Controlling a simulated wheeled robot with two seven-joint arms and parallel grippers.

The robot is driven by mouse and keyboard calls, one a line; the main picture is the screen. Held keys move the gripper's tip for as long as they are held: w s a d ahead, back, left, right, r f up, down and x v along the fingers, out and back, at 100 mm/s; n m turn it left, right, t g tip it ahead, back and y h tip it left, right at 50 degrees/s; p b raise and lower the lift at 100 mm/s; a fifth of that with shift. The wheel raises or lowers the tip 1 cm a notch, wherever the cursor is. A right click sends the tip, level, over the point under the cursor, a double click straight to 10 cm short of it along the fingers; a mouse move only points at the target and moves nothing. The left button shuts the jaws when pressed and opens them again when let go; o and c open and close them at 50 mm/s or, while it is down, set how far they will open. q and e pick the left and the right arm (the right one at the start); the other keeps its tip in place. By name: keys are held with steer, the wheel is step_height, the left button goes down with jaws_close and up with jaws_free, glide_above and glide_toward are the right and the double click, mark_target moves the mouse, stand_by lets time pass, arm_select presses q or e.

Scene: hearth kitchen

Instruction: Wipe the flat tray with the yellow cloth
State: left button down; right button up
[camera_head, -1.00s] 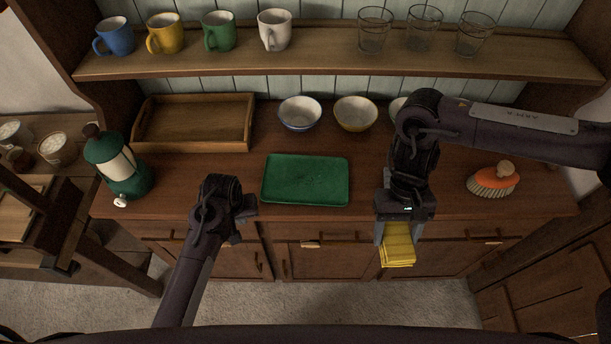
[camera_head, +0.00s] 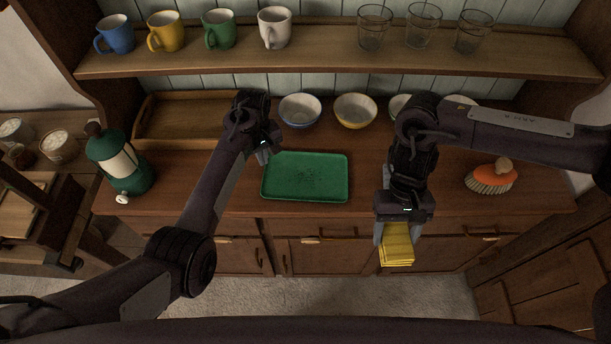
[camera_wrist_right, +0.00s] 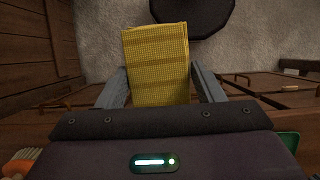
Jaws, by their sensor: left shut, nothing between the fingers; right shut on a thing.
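My right gripper (camera_head: 397,240) is shut on the yellow cloth (camera_head: 397,252), which hangs in front of the counter's front edge, right of the tray. In the right wrist view the folded yellow cloth (camera_wrist_right: 157,62) sits between the fingers.
A wooden tray (camera_head: 180,122) and several bowls, one yellow (camera_head: 355,112), stand behind the green tray. Mugs and glasses stand on the shelf (camera_head: 330,58) above.

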mark_target(266, 176)
arm_select(q)
steer(key=shift+f+b, duration=2.35)
steer(key=shift+f, duration=0.1)
arm_select(e)
steer(key=shift+f, duration=2.55)
arm_select(q)
steer(key=shift+s+r, duration=0.1)
arm_select(e)
steer(key=shift+r, duration=0.1)
arm_select(q)
steer(key=shift+f+b, duration=0.3)
steer(key=shift+f, duration=0.3)
arm_select(e)
steer(key=shift+f, duration=0.4)
arm_select(q)
steer(key=shift+r, duration=0.1)
arm_select(e)
steer(key=shift+r, duration=0.1)
arm_select(q)
step_height(266, 176, up, 6)
steer(key=p, duration=0.7)
arm_select(e)
step_height(266, 176, up, 7)
steer(key=shift+f, duration=0.15)
steer(key=shift+f, duration=0.1)
